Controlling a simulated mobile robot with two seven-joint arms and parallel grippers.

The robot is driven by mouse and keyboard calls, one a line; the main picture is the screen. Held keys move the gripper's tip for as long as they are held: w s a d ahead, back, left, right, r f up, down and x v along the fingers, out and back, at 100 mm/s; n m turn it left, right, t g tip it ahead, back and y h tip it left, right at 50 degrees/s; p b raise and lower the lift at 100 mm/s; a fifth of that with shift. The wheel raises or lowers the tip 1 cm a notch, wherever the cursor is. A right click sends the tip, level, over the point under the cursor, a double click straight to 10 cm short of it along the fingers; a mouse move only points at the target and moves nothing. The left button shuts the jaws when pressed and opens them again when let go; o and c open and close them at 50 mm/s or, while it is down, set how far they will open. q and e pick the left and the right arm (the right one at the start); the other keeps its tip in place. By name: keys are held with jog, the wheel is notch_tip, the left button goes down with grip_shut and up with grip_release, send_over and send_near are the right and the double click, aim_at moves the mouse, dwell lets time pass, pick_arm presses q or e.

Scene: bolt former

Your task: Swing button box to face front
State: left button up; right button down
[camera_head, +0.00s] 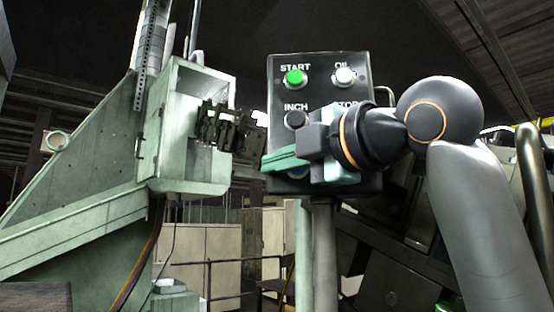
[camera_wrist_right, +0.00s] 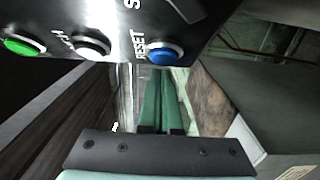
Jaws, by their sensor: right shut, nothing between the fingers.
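The button box (camera_head: 318,92) is a black panel in the middle of the head view, on a grey post. My right gripper hides the STOP button.
A pale green machine cabinet (camera_head: 180,130) stands left of the box, with a dark jointed bracket (camera_head: 228,128) between them. A sloping green machine frame (camera_head: 75,185) fills the left. Light cabinets (camera_head: 205,250) and a railing stand behind, below the box.

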jog(key=shift+a, duration=0.1)
jog(key=shift+w+a+m+t+h, duration=0.15)
jog(key=shift+m+t+h, duration=0.15)
jog(key=shift+m+h, duration=0.15)
jog(key=shift+w+a+r+m+t+h, duration=0.1)
jog(key=shift+w+m+t+h, duration=0.2)
jog(key=shift+m+t+h, duration=0.45)
jog(key=w+a+m+t+h, duration=0.1)
jog(key=w+m+h, duration=0.2)
jog(key=w+h, duration=0.3)
jog(key=shift+m, duration=0.3)
jog(key=shift+a, duration=0.1)
dwell(0.5)
